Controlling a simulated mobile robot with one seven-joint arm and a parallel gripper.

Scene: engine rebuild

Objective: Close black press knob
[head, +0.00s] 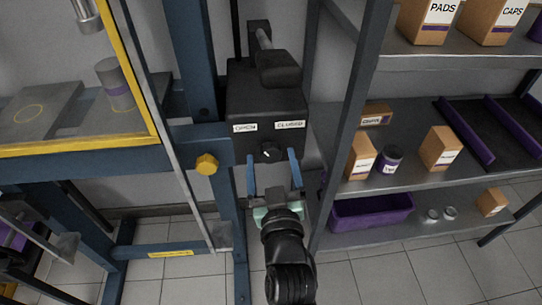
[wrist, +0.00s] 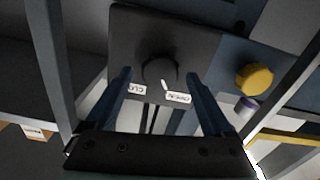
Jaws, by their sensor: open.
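The black press knob (head: 270,152) is on the front of a black box (head: 262,100), under an OPEN label (head: 245,128) and a CLOSED label (head: 290,125). In the wrist view the knob (wrist: 158,70) has a white pointer mark (wrist: 165,86) turned toward the OPEN label (wrist: 178,98); the other label (wrist: 137,90) is partly cut off by a finger. My gripper (head: 272,158) is open with its two blue fingers pointing at the box, one to each side of the knob. In the wrist view there is a gap on both sides; I cannot tell the remaining depth.
A yellow knob (head: 207,164) on the blue press frame (head: 196,70) is just left of my gripper. A shelf upright (head: 350,120) stands close on the right. Shelves beyond hold boxes and a purple bin (head: 370,210). Tiled floor (head: 400,275) shows below.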

